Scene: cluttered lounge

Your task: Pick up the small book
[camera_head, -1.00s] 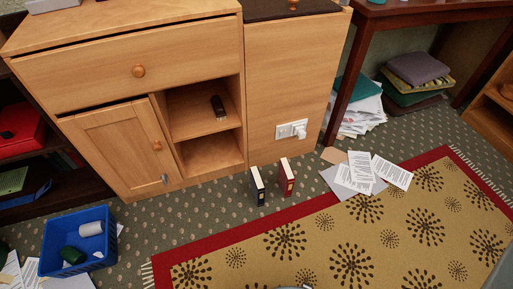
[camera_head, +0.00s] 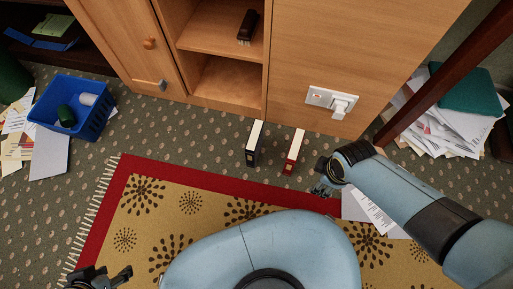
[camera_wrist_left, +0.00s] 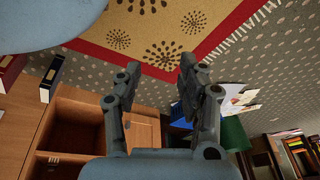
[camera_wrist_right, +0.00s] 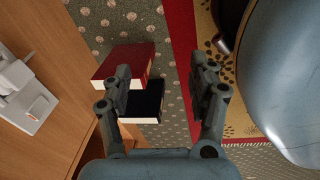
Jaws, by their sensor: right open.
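Two small books stand upright on the patterned carpet before the wooden cabinet: a dark one (camera_head: 253,146) and a red one (camera_head: 294,153) to its right. I cannot tell which is the task's small book. My right gripper (camera_head: 325,180) is open and empty, just right of and nearer than the red book.
A blue bin (camera_head: 88,120) is at left. Papers (camera_head: 375,212) lie under my right arm, and a paper pile (camera_head: 430,115) is at right. The rug (camera_head: 125,205) is flat and clear at left.

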